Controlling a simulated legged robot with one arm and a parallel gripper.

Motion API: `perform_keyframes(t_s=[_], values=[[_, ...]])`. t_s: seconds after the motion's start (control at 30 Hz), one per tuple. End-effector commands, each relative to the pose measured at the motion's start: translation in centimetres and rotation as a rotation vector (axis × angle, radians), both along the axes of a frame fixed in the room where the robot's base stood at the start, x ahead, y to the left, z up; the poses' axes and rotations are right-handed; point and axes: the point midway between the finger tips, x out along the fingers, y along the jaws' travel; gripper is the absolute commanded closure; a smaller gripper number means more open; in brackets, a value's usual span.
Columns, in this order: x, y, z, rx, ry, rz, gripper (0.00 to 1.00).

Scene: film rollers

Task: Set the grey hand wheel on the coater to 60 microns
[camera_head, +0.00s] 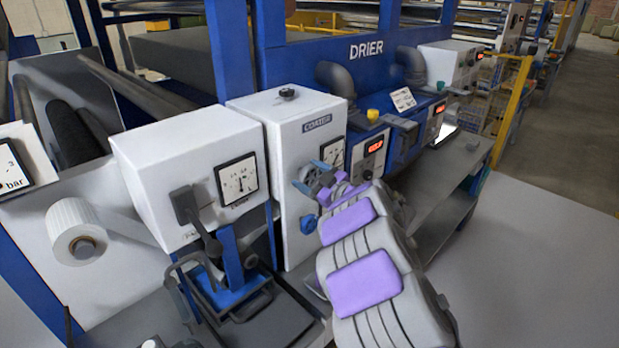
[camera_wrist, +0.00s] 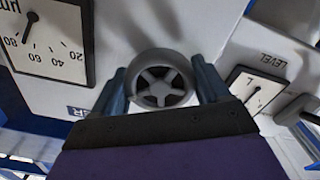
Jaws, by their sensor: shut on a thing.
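The grey hand wheel (camera_wrist: 160,80) is a spoked ring on the white coater (camera_head: 290,118). In the wrist view it sits between the two blue-grey fingers of my gripper (camera_wrist: 161,90), which are shut on it from both sides. In the head view the wheel (camera_head: 318,177) is partly hidden by my gripper (camera_head: 318,178). The coater's micron dial (camera_wrist: 48,38) appears upside down in the wrist view, marked 20 to 80. Its needle lies between the 60 and 80 marks. The same dial (camera_head: 332,152) is too small to read in the head view.
A level dial (camera_wrist: 255,90) is on the other side of the wheel in the wrist view. A blue knob (camera_head: 308,224) sits below the wheel. The drier (camera_head: 365,50) with red displays stands to the right. A white roll (camera_head: 72,222) is at the left. Floor is clear at the right.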

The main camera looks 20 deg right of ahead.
Motion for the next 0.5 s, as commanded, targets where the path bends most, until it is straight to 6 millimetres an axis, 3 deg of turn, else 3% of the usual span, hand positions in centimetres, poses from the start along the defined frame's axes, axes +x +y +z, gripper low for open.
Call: perform_keyframes(t_s=[0.5], values=[[-0.02,-0.05,-0.34,-0.313,-0.109,-0.001,0.55]])
